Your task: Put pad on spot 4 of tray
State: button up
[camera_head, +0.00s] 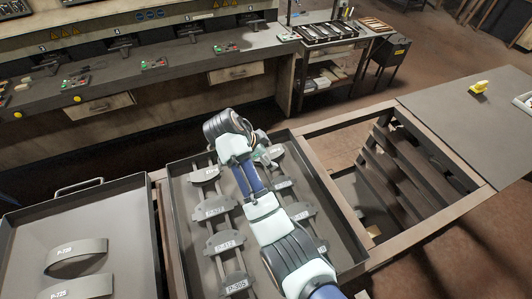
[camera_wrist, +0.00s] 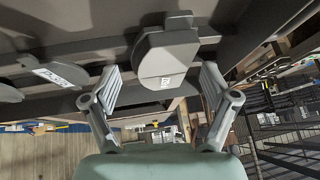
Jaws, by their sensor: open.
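The middle tray (camera_head: 180,247) holds two columns of grey brake pads with white labels. My arm reaches over it, and my gripper (camera_head: 264,147) is at the far end of the right column. In the wrist view my gripper (camera_wrist: 160,74) is open, with one finger on each side of a grey pad (camera_wrist: 165,55) that has a small white label. I cannot tell whether the fingers touch it. Another labelled pad (camera_wrist: 62,77) lies to the left. Spot numbers are not readable.
An open slatted frame (camera_head: 410,165) stands right of the middle tray. Beyond it is a grey table (camera_head: 470,120) with a yellow object (camera_head: 479,87). A long workbench (camera_head: 160,75) runs along the back. The left tray's upper part is bare.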

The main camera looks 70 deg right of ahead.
jog(key=p+v, duration=0.7)
jog(key=v, duration=0.5)
jog(key=shift+p, duration=0.35)
jog(key=shift+r, duration=0.1)
jog(key=w+a+n+t+y, duration=0.1)
jog(key=w+a+n+t, duration=0.1)
jog(key=a+n+t, duration=0.5)
jog(key=w+a+n, duration=0.3)
jog(key=a+n, duration=0.2)
jog(key=a, duration=0.5)
jog(key=w+a+n+t+y, duration=0.1)
jog(key=w+a+n+t, duration=0.1)
jog(key=a+n+t, duration=0.5)
jog(key=s+a+r+n+t+y+p, duration=0.1)
jog(key=s+a+r+n+y+p, duration=0.2)
jog(key=a+r, duration=0.7)
jog(key=shift+s+a+r+n+t+y, duration=0.35)
jog(key=shift+s+a+n, duration=0.8)
jog(key=shift+a+n, duration=1.25)
